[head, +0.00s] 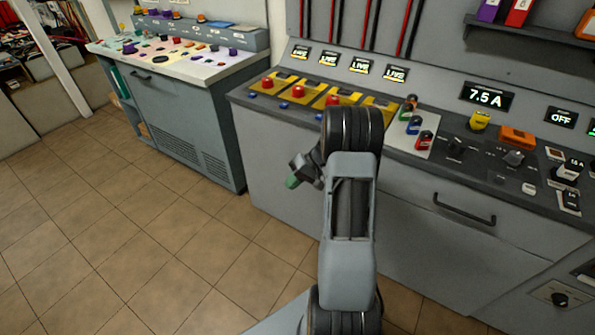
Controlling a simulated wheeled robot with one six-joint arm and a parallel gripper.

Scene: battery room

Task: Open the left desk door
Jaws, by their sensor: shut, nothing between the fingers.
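The left desk's door (165,115) is a grey-blue front panel at the upper left. A dark bar handle (140,77) sits near its top left, and vent slots show low on the panel. The door looks closed. My gripper (292,182) is near the middle of the view, held out to the left of my arm. Its fingers are small, dark and greenish at the tip; they are shut and empty. It is apart from the door and handle, to their right and nearer to me. My arm hides part of the nearer console.
A grey control console (285,190) fills the right side, with red buttons, switches and displays on top. A drawer handle (464,209) sticks out of its front. The left desk's top (225,66) carries colored knobs. Tiled floor (110,235) is clear at the left.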

